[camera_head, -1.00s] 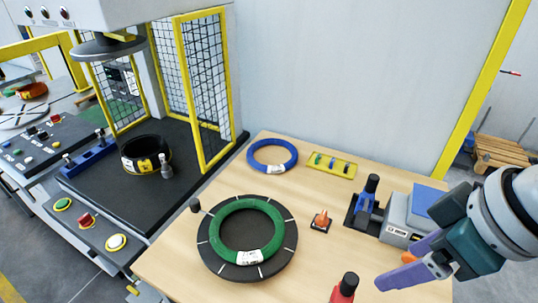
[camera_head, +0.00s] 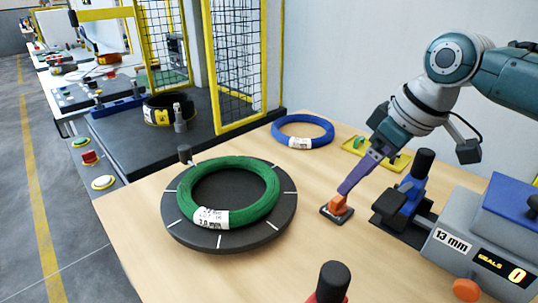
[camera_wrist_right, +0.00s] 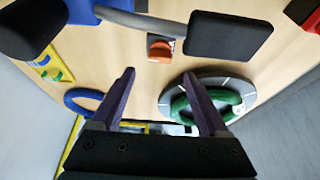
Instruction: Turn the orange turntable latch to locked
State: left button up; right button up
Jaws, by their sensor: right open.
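The orange turntable latch (camera_head: 337,205) stands on a small dark base on the wooden table, right of the turntable. It also shows in the wrist view (camera_wrist_right: 160,50), ahead of the gap between my fingertips. The dark round turntable (camera_head: 180,228) has white marks on its rim and carries a green coil (camera_head: 262,207) with a white label. My right gripper (camera_head: 345,188) has purple fingers pointing down at the latch. In the wrist view its jaws (camera_wrist_right: 160,73) are open with nothing between them. Whether a finger touches the latch cannot be told. My left gripper is not in view.
A blue coil (camera_head: 303,142) and a yellow holder (camera_head: 372,147) lie behind. A grey seal machine (camera_head: 470,245) and a blue-and-black tool (camera_head: 408,195) stand close right of the latch. A red, black-topped object (camera_head: 331,282) is in front. A fenced black station stands left.

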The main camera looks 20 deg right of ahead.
aim_at(340, 197)
jog(key=b+x, duration=0.2)
jog(key=x, duration=0.4)
jog(key=shift+f, duration=0.15)
jog(key=c, duration=0.5)
grip_shut()
